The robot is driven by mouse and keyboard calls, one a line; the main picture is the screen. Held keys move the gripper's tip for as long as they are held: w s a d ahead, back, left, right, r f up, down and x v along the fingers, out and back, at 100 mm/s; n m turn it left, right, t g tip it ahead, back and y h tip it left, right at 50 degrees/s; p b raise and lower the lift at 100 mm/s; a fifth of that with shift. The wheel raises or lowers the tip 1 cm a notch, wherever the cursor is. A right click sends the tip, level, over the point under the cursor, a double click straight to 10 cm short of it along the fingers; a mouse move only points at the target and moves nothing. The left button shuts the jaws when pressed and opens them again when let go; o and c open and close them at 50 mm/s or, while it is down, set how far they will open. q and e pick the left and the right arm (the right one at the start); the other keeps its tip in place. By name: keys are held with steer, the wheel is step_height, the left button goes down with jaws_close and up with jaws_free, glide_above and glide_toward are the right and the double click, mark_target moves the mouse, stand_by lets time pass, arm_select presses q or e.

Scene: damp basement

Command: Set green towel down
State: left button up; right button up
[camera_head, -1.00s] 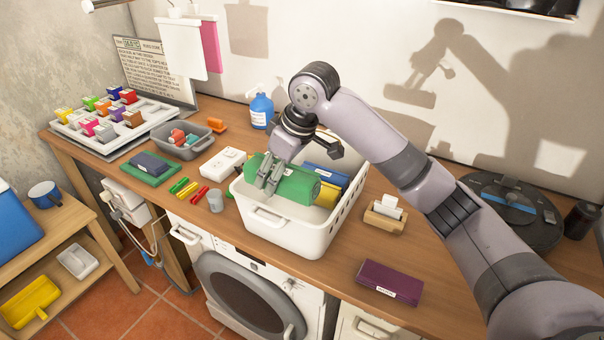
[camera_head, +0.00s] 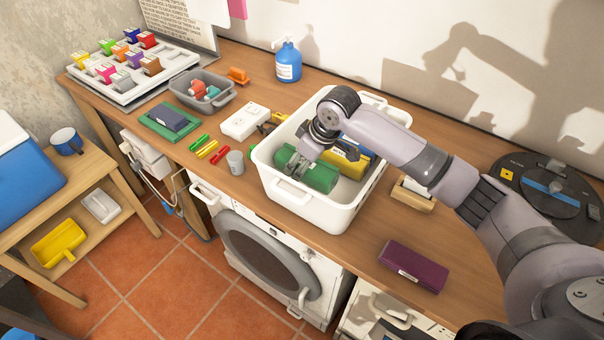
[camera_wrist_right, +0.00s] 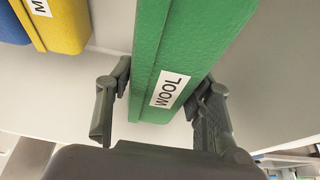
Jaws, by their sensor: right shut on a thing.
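The green towel (camera_head: 320,177) is a rolled or folded bundle inside the white basket (camera_head: 317,212), near its front left. My right gripper (camera_head: 294,165) reaches down into the basket and is shut on the green towel. In the right wrist view the green towel (camera_wrist_right: 185,45) carries a WOOL label and sits between the two fingers (camera_wrist_right: 160,108). A yellow towel (camera_head: 357,165) and a blue towel (camera_head: 345,149) lie behind it in the basket. The yellow one (camera_wrist_right: 65,25) shows apart from the green one in the wrist view. My left gripper is not in view.
The basket stands on a wooden counter above a washing machine (camera_head: 265,250). A grey cup (camera_head: 235,162) and a white socket box (camera_head: 244,121) are left of it.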

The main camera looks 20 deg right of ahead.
mark_target(318, 167)
steer(key=shift+f+p, duration=0.35)
steer(key=shift+f, duration=2.3)
steer(key=shift+f, duration=0.15)
steer(key=o, duration=1.2)
steer(key=shift+o, duration=0.2)
steer(key=b+v, duration=0.1)
steer(key=v, duration=1.1)
steer(key=shift+s, duration=0.1)
